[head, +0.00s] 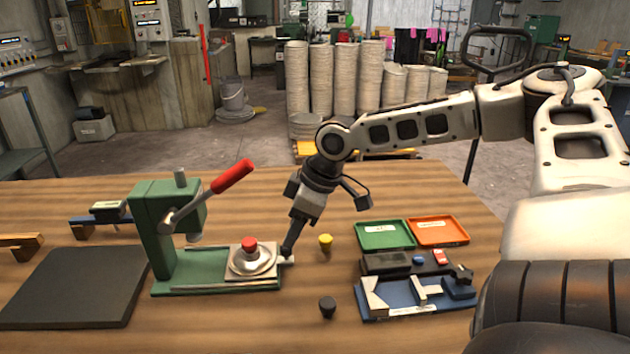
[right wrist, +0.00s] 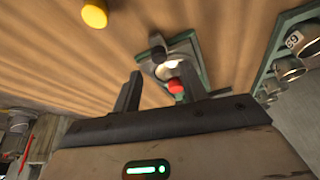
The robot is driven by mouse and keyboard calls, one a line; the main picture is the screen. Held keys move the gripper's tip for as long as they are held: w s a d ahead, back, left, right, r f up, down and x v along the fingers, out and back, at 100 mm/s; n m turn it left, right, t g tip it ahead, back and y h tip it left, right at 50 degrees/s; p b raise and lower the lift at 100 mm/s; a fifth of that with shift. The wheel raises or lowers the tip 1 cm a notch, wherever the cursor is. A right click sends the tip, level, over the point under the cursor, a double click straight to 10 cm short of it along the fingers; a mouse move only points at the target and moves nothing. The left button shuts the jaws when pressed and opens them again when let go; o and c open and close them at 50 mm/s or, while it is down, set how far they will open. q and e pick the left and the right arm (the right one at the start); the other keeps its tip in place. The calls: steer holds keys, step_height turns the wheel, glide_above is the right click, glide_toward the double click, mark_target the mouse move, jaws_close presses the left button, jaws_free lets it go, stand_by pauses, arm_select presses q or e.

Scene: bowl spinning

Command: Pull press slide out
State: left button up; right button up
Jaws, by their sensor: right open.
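The green press (head: 158,235) stands on the table with its red-tipped lever (head: 232,177) raised to the right. Its slide (head: 236,271) is a pale plate at the right part of the green base, carrying a shallow metal bowl (head: 262,267) with a red knob (head: 249,244). A small handle (head: 286,261) sticks out from the slide's right end. My right gripper (head: 288,252) points down at this handle. In the right wrist view, the fingers (right wrist: 160,78) are open, with the slide end and bowl just beyond them. Contact with the handle cannot be told. My left gripper is out of view.
A yellow knob (head: 326,241) and a black knob (head: 327,307) stand right of the press. Green (head: 384,234) and orange (head: 438,231) trays and a blue fixture (head: 415,297) lie farther right. A dark mat (head: 75,287) lies left. Table between press and fixture is mostly clear.

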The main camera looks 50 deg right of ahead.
steer(key=p+v, duration=0.2)
steer(key=v, duration=0.9)
steer(key=shift+r, duration=0.3)
